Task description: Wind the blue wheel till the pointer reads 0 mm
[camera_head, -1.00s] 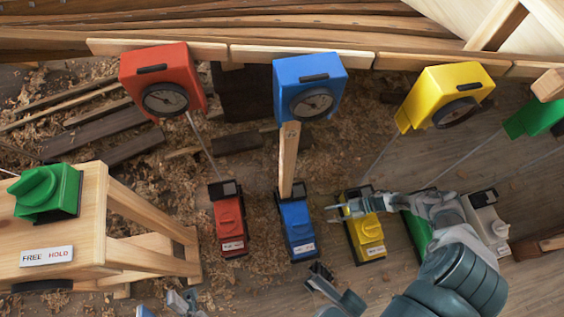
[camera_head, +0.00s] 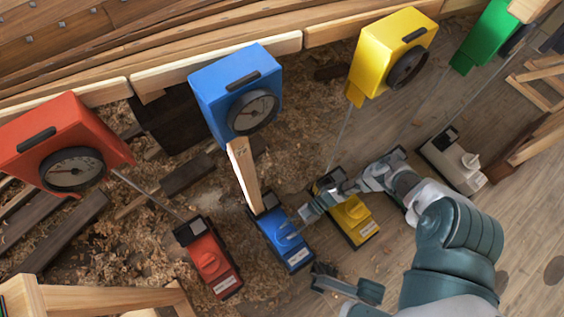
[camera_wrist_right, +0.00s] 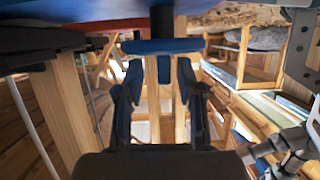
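The blue gauge box (camera_head: 236,82) hangs on the plank edge, its round dial (camera_head: 252,112) facing me; its reading is too small to make out. Below it the blue floor unit (camera_head: 272,222) bears the blue wheel (camera_head: 288,240), partly covered by my right gripper. My right gripper (camera_head: 300,224) reaches in from the right, past the yellow unit, at the blue wheel. In the wrist view its dark fingers (camera_wrist_right: 157,85) stand apart, with a blue bar (camera_wrist_right: 150,47) just beyond the tips and gaps beside its stem.
The red unit (camera_head: 209,262) is close on the left and the yellow unit (camera_head: 349,214) close on the right. A wooden post (camera_head: 243,172) rises behind the blue unit. A pale grey unit (camera_head: 452,162) stands farther right.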

